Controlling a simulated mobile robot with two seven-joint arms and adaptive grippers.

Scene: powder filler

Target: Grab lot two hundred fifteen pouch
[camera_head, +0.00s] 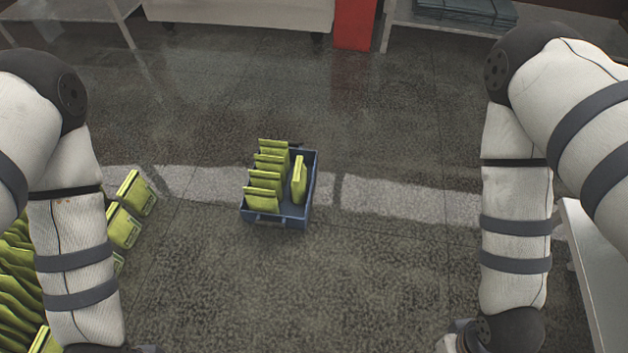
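Several yellow-green pouches (264,180) stand in a row along the left side of a blue bin (266,218) on the floor, in the middle of the head view. One more pouch (299,180) stands apart at the bin's right side. More yellow-green pouches (17,300) are grouped at the lower left, partly hidden behind my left arm. Lot numbers are too small to read, so I cannot tell which pouch is lot two hundred fifteen. Both my arms hang down at the sides, and neither gripper's fingers show in the view.
A white table or shelf (600,265) stands at the right edge, beside my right arm. A red post (354,24), a pale cabinet (240,12) and a shelf with dark stacked items (465,10) are at the back. The floor around the bin is clear.

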